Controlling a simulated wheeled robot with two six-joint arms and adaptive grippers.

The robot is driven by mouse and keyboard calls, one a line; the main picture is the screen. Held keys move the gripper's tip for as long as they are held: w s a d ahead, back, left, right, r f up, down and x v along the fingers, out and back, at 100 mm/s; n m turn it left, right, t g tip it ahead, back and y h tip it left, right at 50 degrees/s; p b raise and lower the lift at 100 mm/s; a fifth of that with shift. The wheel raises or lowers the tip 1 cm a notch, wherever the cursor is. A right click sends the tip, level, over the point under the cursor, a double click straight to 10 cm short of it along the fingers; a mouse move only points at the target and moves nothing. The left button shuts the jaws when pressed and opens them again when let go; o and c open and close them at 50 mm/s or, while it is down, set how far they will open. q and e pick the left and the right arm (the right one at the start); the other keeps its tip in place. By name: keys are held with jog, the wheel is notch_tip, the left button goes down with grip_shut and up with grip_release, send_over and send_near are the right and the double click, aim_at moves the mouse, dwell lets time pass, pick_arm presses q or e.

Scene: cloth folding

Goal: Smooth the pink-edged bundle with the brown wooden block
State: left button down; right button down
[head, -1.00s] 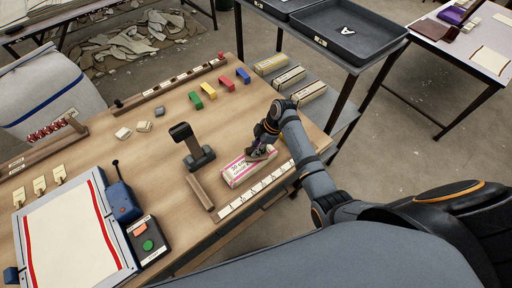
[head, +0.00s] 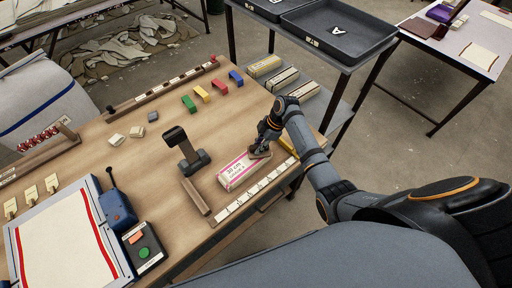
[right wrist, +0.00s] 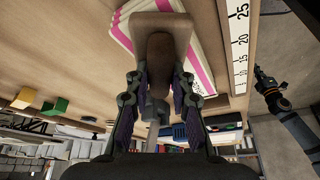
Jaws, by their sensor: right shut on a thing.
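The pink-edged bundle (head: 236,172) is a white, flat pack with pink stripes and dark print, lying on the wooden table near its front edge. My right gripper (head: 264,143) is over the bundle's right end. It is shut on the handle of the brown wooden block (right wrist: 160,22). The block's flat base lies over the bundle (right wrist: 207,62) in the right wrist view; whether it presses on it I cannot tell. In that view a small, distant dark arm end at right appears to be my left gripper (right wrist: 262,80); its jaws are too small to read.
A ruler strip (head: 254,189) runs along the bundle's front side. A wooden bar (head: 196,196) and a dark clamp-like stand (head: 184,150) are to its left. Coloured blocks (head: 203,94) stand farther back. The table between them and the bundle is clear.

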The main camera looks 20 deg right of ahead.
aim_at(249, 156)
jog(key=shift+w+d+f+b, duration=0.1)
jog(key=shift+w+d+b, duration=0.25)
jog(key=shift+d, duration=0.55)
jog(key=shift+w+d+f+b, duration=0.1)
jog(key=shift+w+d+b, duration=0.2)
jog(key=shift+d, duration=0.6)
jog(key=shift+r+p, duration=0.25)
jog(key=shift+p, duration=0.2)
jog(key=shift+s+a+p, duration=0.2)
jog(key=shift+a+p, duration=0.1)
jog(key=shift+a, duration=0.15)
jog(key=shift+s+a+f+p, duration=0.1)
jog(key=shift+s+a+p, duration=0.2)
jog(key=shift+a, duration=0.35)
jog(key=shift+s+a+p, duration=0.2)
jog(key=shift+a+p, duration=0.15)
jog(key=shift+a, duration=0.25)
jog(key=shift+s+a+f, duration=0.1)
jog(key=shift+a+f, duration=0.05)
jog(key=shift+a, duration=0.05)
jog(key=shift+s+a+p, duration=0.25)
jog(key=shift+a+p, duration=0.25)
jog(key=shift+a, duration=0.1)
jog(key=shift+s+a+p, duration=0.3)
jog(key=shift+a+p, duration=0.2)
jog(key=shift+a, duration=0.4)
jog(key=shift+s+a, duration=0.1)
jog(key=shift+a, duration=0.25)
